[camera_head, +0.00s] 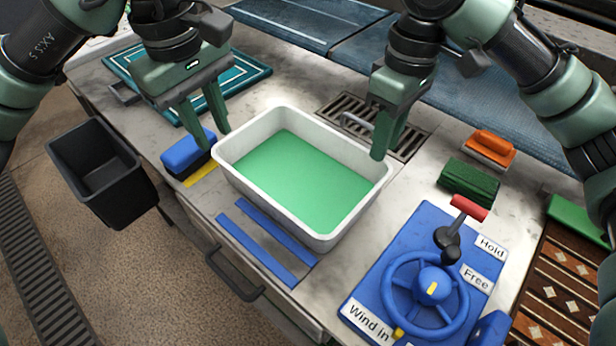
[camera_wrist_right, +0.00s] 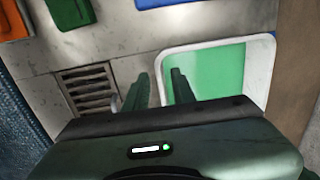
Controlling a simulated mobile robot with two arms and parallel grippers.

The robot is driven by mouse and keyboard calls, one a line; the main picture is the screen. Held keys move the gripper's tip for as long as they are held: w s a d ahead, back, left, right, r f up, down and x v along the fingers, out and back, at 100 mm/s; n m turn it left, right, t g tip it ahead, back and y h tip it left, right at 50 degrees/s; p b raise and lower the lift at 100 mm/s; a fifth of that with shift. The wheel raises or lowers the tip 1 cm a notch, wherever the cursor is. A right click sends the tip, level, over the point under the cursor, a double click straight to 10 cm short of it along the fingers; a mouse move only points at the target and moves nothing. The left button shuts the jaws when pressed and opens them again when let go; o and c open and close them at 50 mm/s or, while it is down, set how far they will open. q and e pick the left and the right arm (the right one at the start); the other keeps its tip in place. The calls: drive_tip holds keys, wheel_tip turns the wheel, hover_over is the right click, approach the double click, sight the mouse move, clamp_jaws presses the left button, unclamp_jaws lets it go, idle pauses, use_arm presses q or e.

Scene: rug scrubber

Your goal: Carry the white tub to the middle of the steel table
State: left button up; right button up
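The white tub (camera_head: 236,184) holds flat green liquid (camera_head: 300,178) and stands upright on the steel table (camera_head: 420,192). My left gripper (camera_head: 204,128) is open and empty, with its fingers spread by the tub's left end and above a blue block (camera_head: 187,150). My right gripper (camera_head: 388,128) is at the tub's right end. In the right wrist view the tub's pale rim (camera_wrist_right: 163,60) runs between the two parted fingers of the right gripper (camera_wrist_right: 158,82), one on each side. I cannot tell whether they touch it.
A drain grate (camera_head: 410,142) with a grey metal loop lies behind the tub. Blue strips (camera_head: 265,232) mark the front edge. A blue wheel panel (camera_head: 405,262), green brush (camera_head: 468,178) and orange block (camera_head: 490,146) are right. A black bin (camera_head: 100,170) stands left.

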wheel_tip(320, 180, up, 4)
drive_tip(key=shift+w+d+r, duration=0.1)
drive_tip(key=shift+w, duration=0.05)
idle(0.6)
